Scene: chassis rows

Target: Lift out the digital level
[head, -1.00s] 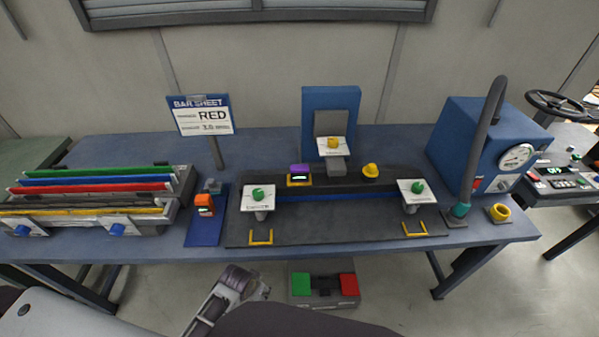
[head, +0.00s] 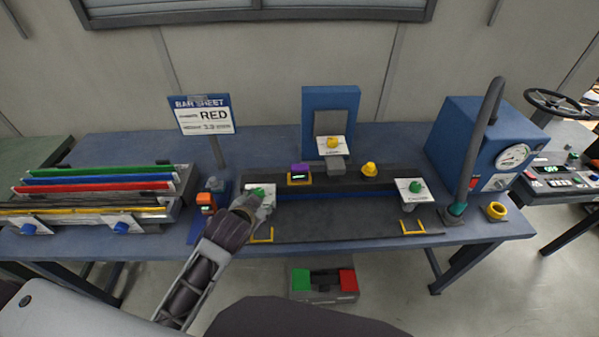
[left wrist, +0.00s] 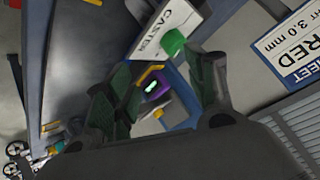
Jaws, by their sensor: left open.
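Two small devices have lit green displays, and no label shows which is the digital level. One is purple (head: 299,169) in a yellow holder on the dark fixture's back rail. The other is orange (head: 206,200) and stands on a blue plate at the fixture's left. My left gripper (head: 250,205) is over the fixture's left end, in front of the left green knob (head: 258,191) and its card. In the left wrist view the open, empty fingers (left wrist: 165,85) frame the purple device (left wrist: 152,87), which lies beyond them. My right gripper is not visible.
The fixture (head: 345,225) has yellow handles, a yellow knob (head: 369,169) and a right green knob (head: 416,186). A blue gauge machine (head: 475,140) stands right.

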